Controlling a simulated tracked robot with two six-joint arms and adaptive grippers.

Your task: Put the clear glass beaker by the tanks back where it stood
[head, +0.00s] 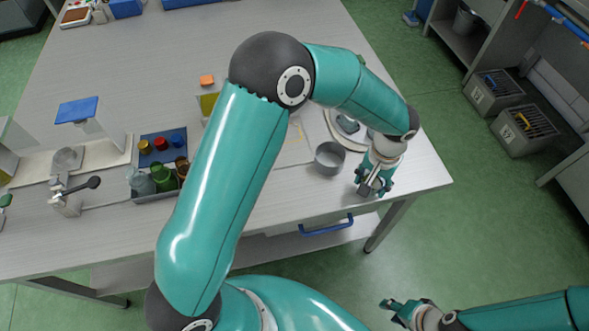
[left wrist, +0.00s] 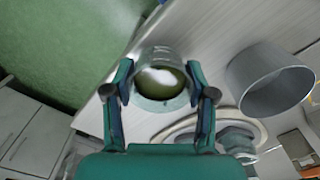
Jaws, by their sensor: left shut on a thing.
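My left gripper (head: 372,182) is over the front right corner of the grey table (head: 420,170), with its fingers pointing down. In the left wrist view its two fingers (left wrist: 163,95) are closed on opposite sides of a clear glass beaker (left wrist: 160,60), through which greenish and pale tones show. In the head view the beaker is mostly hidden by the gripper. I cannot tell whether its base touches the table. My right gripper (head: 397,311) is low at the bottom right, away from the table, and looks open and empty. I cannot pick out the tanks.
A grey metal pot (head: 329,160) stands close left of my left gripper; it also shows in the left wrist view (left wrist: 270,82). A pale round-topped device (head: 347,124) is behind. A grey tray (head: 143,197) of several jars stands left. Crates (head: 525,128) sit on the right.

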